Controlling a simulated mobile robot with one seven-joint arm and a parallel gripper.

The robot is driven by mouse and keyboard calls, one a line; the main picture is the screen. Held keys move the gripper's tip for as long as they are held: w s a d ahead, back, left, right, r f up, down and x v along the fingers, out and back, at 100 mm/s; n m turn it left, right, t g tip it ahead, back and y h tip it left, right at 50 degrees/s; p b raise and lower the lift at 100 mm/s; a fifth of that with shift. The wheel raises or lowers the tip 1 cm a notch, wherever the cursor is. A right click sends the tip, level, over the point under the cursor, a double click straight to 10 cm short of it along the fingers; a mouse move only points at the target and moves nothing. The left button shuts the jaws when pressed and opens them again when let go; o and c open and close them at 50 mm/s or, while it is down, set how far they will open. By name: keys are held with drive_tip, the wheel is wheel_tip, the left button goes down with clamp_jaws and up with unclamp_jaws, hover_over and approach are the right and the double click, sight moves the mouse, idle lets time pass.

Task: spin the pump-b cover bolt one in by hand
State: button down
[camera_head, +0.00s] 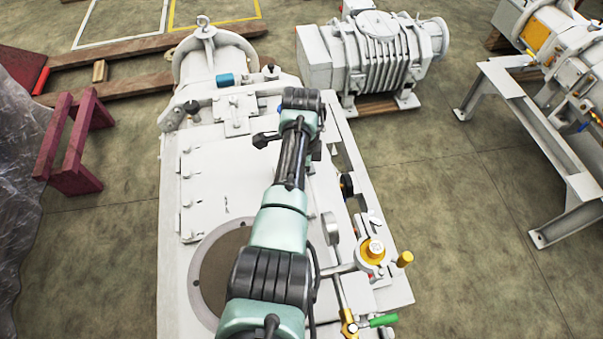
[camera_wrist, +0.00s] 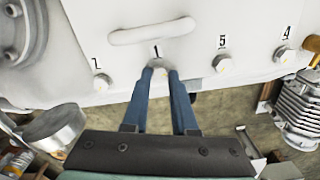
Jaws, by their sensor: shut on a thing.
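In the wrist view, the white pump cover (camera_wrist: 120,60) fills the upper part, with a raised handle-like bar on it. Black numbers mark bolts along its lower edge. My gripper (camera_wrist: 160,74) has two blue fingers shut on the bolt (camera_wrist: 159,68) under the number 1, at the cover's edge. The fingers hide most of this bolt, so its depth in the hole cannot be told. Bolts five (camera_wrist: 221,63) and four (camera_wrist: 284,55) sit to the right, and another numbered bolt (camera_wrist: 101,83) to the left. In the head view my arm hides the gripper.
In the head view, a large white machine (camera_head: 255,165) lies under my arm, with a yellow-topped valve (camera_head: 372,250) at its right. A ribbed pump (camera_head: 375,55) stands behind. A metal frame (camera_head: 535,140) is at right and a maroon trestle (camera_head: 72,145) at left. Floor between is clear.

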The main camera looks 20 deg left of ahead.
drive_tip(key=shift+w+r, duration=0.1)
drive_tip(key=shift+r, duration=0.05)
drive_tip(key=c, duration=0.7)
unclamp_jaws()
wheel_tip(320, 180, up, 13)
drive_tip(key=shift+f+b, duration=0.1)
drive_tip(key=shift+b, duration=0.2)
